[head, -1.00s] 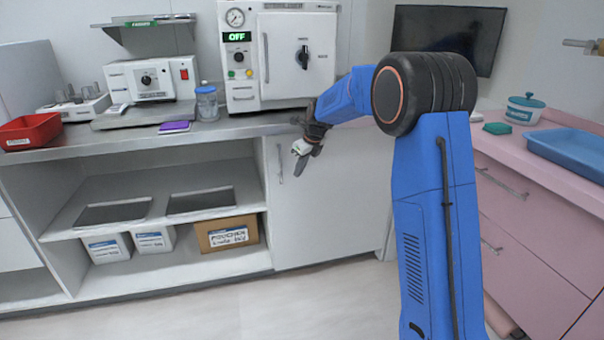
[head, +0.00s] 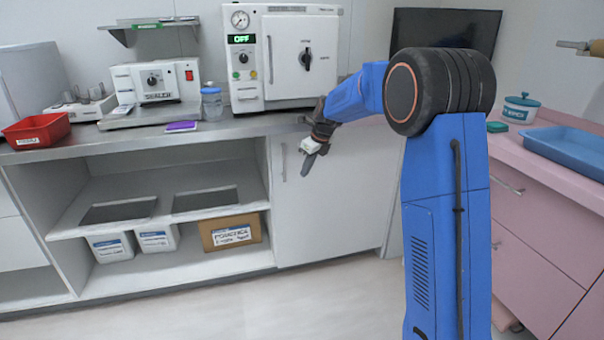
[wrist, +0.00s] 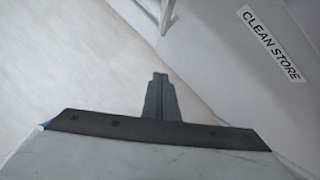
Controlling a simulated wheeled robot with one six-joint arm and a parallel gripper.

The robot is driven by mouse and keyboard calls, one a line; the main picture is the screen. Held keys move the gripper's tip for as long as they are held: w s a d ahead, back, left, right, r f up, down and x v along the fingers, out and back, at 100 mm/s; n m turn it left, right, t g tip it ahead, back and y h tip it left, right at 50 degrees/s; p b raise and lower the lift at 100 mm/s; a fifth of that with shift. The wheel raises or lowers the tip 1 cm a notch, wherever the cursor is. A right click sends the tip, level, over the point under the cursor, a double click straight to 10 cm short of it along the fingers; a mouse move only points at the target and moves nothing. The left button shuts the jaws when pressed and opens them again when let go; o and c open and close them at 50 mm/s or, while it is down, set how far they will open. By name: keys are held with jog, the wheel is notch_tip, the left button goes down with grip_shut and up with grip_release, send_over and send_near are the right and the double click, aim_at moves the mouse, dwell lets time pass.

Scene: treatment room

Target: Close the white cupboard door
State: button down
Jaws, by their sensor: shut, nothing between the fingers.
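The white cupboard door (head: 335,205) is the right part of the low cabinet in the head view. It looks flush, or nearly so, with the cabinet front, its lower edge in line with the cabinet base. A slim vertical handle (head: 283,162) sits near its left edge. In the wrist view the door (wrist: 225,50) carries a "CLEAN STORE" label, and its handle (wrist: 168,14) shows at the top. My gripper (head: 306,172) is shut and empty, in front of the door just right of the handle. Its closed fingers (wrist: 160,78) show in the wrist view; contact cannot be told.
Open shelves left of the door hold a cardboard box (head: 230,232) and white boxes (head: 112,247). The grey worktop (head: 150,138) above carries a sterilizer (head: 280,75) and a red tray (head: 36,131). Pink drawers (head: 530,215) stand at the right. The floor in front is clear.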

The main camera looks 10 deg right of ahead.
jog(key=s+r, duration=0.3)
jog(key=r, duration=0.4)
jog(key=s+r+n, duration=0.2)
jog(key=s+n, duration=0.1)
jog(key=s, duration=0.3)
jog(key=s+r+n, duration=0.3)
jog(key=s+n, duration=0.1)
jog(key=s, duration=0.3)
jog(key=s+d+f+n+h, duration=0.1)
jog(key=s+f+n, duration=0.2)
jog(key=s+n, duration=0.4)
jog(key=s+d+f+n+t+h, duration=0.1)
jog(key=s+n, duration=0.6)
jog(key=s, duration=1.2)
jog(key=s+d+f+n, duration=0.2)
jog(key=s+f+n, duration=0.2)
jog(key=s+n, duration=0.3)
jog(key=s, duration=0.5)
jog(key=shift+s+d+f+h, duration=0.35)
jog(key=shift+s+f+h, duration=0.05)
